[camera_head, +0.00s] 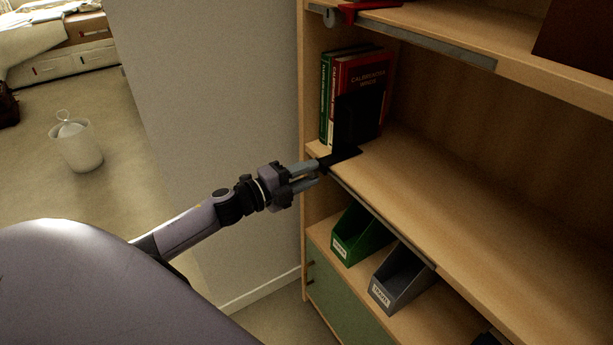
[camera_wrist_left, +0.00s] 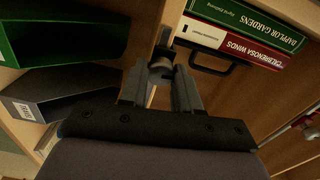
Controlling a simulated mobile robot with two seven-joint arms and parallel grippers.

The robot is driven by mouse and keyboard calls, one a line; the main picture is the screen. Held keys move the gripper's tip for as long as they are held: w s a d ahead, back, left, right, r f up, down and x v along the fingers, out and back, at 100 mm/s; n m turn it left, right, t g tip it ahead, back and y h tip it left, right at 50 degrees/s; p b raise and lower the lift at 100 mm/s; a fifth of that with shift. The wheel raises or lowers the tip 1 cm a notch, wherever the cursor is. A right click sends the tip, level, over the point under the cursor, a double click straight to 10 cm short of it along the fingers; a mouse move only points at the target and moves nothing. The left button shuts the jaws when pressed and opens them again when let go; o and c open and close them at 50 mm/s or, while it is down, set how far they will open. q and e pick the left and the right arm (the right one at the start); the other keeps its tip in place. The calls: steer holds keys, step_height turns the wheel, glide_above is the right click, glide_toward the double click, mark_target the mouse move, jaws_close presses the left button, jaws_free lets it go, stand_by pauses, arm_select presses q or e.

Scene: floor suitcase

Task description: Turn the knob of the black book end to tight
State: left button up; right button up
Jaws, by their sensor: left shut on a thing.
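The black book end (camera_head: 357,122) stands upright on the middle shelf against a short row of books. Its foot reaches the shelf's front edge, and black parts of it (camera_wrist_left: 212,68) show below the books in the left wrist view. My left gripper (camera_head: 318,172) is at the front edge, by that foot. In the left wrist view my left gripper (camera_wrist_left: 160,82) has its two grey fingers on either side of a small grey knob (camera_wrist_left: 161,68) and is shut on it. The fingers partly hide the knob; I cannot read its setting. My right gripper is not in view.
Red and green books (camera_head: 345,80) stand left of the book end. A metal rail (camera_head: 385,222) runs along the shelf edge (camera_head: 470,210), bare to the right. Below are green (camera_head: 360,238) and grey (camera_head: 402,275) file holders. A red clamp-like part (camera_head: 350,12) sits above.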

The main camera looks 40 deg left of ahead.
arm_select(q)
steer(key=shift+m, duration=0.6)
steer(key=o, duration=1)
steer(key=shift+s+a, duration=0.1)
steer(key=shift+v, duration=3.45)
steer(key=s+d+f+n+g+y+p, duration=0.1)
steer(key=s+d+f+n+g+p, duration=0.1)
steer(key=s+d+n, duration=0.3)
steer(key=s+d+f+n+g+y+p, duration=0.2)
steer(key=s+d+f+n+p, duration=0.1)
steer(key=s+d+n+p, duration=0.2)
steer(key=s+d+f+n+g+y+p, duration=0.1)
steer(key=s+d+f+n+g+p, duration=0.1)
steer(key=s+d+n+p, duration=0.2)
steer(key=shift+s+d+f+n+y, duration=0.15)
steer(key=shift+s+d+n, duration=0.5)
steer(key=shift+n, duration=0.4)
steer(key=shift+s+d+f+n+y, duration=0.1)
steer(key=shift+s+d+n, duration=0.35)
steer(key=shift+s+n, duration=0.45)
steer(key=shift+s+d+f+n+y, duration=0.15)
steer(key=shift+s+d+n, duration=0.4)
steer(key=shift+n, duration=0.6)
